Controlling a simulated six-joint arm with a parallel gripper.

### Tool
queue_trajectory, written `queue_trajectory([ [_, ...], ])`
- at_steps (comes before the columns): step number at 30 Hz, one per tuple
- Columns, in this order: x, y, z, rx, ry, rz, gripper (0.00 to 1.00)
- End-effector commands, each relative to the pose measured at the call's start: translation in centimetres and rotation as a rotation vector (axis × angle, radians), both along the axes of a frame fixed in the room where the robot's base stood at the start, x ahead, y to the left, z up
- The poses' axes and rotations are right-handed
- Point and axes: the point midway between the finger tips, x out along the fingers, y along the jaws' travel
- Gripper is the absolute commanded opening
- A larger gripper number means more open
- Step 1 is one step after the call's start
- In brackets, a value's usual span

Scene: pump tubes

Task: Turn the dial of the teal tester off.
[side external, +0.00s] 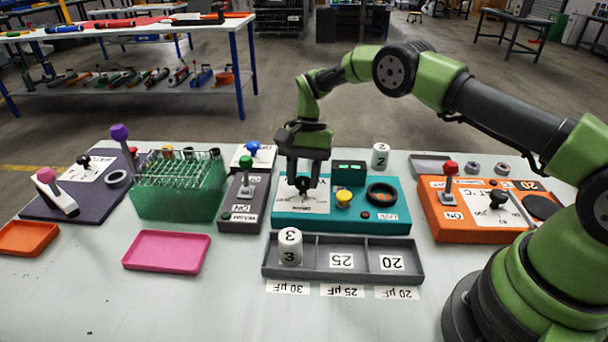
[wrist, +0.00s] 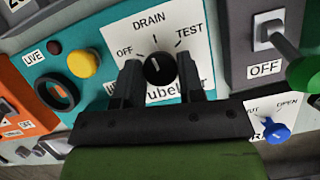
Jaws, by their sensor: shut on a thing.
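The teal tester (side external: 325,222) sits in the middle of the table; its teal face also shows in the wrist view (wrist: 100,30). Its black dial (wrist: 160,70) is on a white plate marked OFF, DRAIN and TEST. My gripper (side external: 303,183) points down over the dial, with one finger on each side of it, shut on it. In the wrist view the fingers (wrist: 159,82) flank the dial on the left and right. I cannot tell surely which mark the dial points to. The yellow button (side external: 343,199) and black ring (side external: 382,193) are beside it.
A grey tray (side external: 341,274) with a white cylinder marked 3 (side external: 290,248) lies in front. A grey box with a green-knobbed lever (side external: 246,162) stands left, an orange box (side external: 450,232) right. A green tube rack (side external: 177,203) and pink tray (side external: 165,251) are further left.

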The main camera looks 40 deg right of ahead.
Motion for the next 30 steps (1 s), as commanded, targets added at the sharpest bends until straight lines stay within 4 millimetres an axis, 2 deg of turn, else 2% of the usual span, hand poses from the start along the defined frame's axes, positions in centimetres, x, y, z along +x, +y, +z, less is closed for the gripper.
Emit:
queue_trajectory([
  [9, 0.11, 0.12, 0.02, 0.0, -0.001, 0.251, 0.12],
  [30, 0.08, 0.14, 0.0, 0.001, 0.001, 0.399, 0.12],
])
